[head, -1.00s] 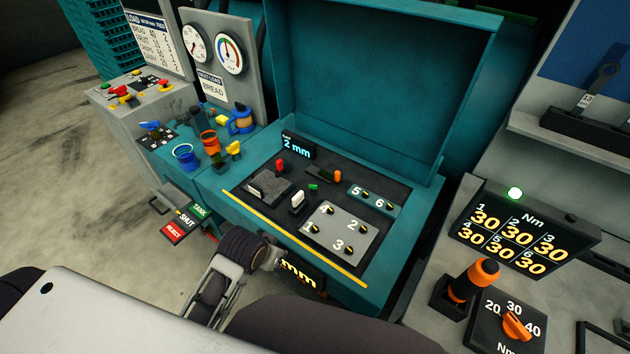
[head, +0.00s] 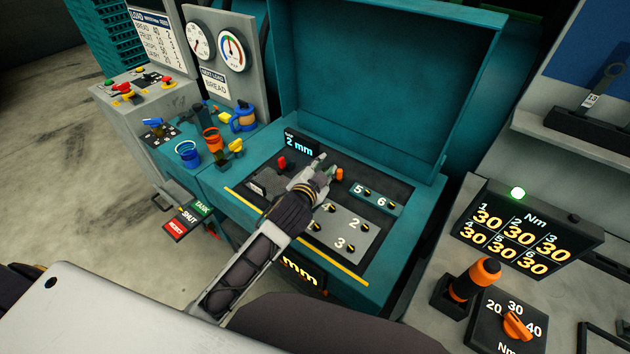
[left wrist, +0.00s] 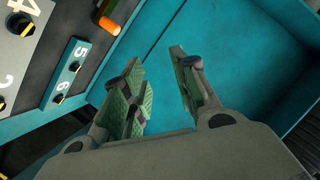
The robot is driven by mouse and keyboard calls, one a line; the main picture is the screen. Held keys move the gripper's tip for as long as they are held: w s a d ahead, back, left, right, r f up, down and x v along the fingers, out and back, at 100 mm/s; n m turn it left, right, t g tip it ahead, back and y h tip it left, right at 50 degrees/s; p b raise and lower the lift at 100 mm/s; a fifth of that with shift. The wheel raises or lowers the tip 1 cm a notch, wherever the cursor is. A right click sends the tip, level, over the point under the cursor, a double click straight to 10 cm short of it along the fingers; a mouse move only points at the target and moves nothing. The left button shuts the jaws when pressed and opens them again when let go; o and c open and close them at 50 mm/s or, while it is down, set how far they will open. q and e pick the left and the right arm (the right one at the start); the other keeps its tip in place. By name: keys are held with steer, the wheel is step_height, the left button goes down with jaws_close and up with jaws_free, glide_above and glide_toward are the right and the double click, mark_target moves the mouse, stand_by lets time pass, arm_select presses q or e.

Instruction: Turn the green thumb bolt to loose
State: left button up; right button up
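My left gripper (head: 326,166) is over the recessed dark panel of the teal machine (head: 385,297), near the 2 mm display. In the left wrist view its two green-padded fingers (left wrist: 157,62) are apart with nothing between them. The green thumb bolt does not show now; my left gripper and forearm cover the part of the panel where a small green piece showed earlier. An orange-topped peg (head: 339,174) stands just right of the fingers, and it also shows in the left wrist view (left wrist: 109,24). My right gripper is not in view.
A red knob (head: 282,162) stands left of the gripper. Numbered bolts sit on a grey plate (head: 345,228) and a teal strip (head: 376,197). The raised teal lid (head: 385,90) stands behind. A torque panel (head: 525,236) is at the right.

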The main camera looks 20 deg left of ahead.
arm_select(q)
steer(key=w+d+r+m+t+h, duration=0.35)
steer(key=d+r+m+h, duration=0.75)
steer(key=d+r+m, duration=0.4)
steer(key=s+d+m+g+h, duration=0.35)
steer(key=d+m+g, duration=0.3)
steer(key=m, duration=0.35)
steer(key=s+d+m+g+h, duration=0.3)
steer(key=d+m+g+h, duration=0.15)
steer(key=m+g, duration=0.4)
steer(key=w+a+f+m+g+y, duration=0.1)
steer(key=a+f+m+g+y, duration=0.1)
steer(key=a+f+m+y, duration=0.25)
steer(key=w+a+f+m+g+y, duration=0.1)
steer(key=a+f+m+g+y, duration=0.1)
steer(key=f+m+y, duration=0.45)
steer(key=w+a+f+y, duration=0.1)
steer(key=w+a+y, duration=0.1)
steer(key=a, duration=0.5)
steer(key=w+a+n+y, duration=0.1)
steer(key=a+y, duration=0.3)
steer(key=a, duration=0.4)
steer(key=w+a+f+y, duration=0.1)
steer(key=w+a, duration=0.3)
steer(key=a, duration=0.4)
steer(key=shift+f+t+y, duration=0.3)
steer(key=shift+t+y, duration=0.05)
steer(key=shift+y, duration=0.55)
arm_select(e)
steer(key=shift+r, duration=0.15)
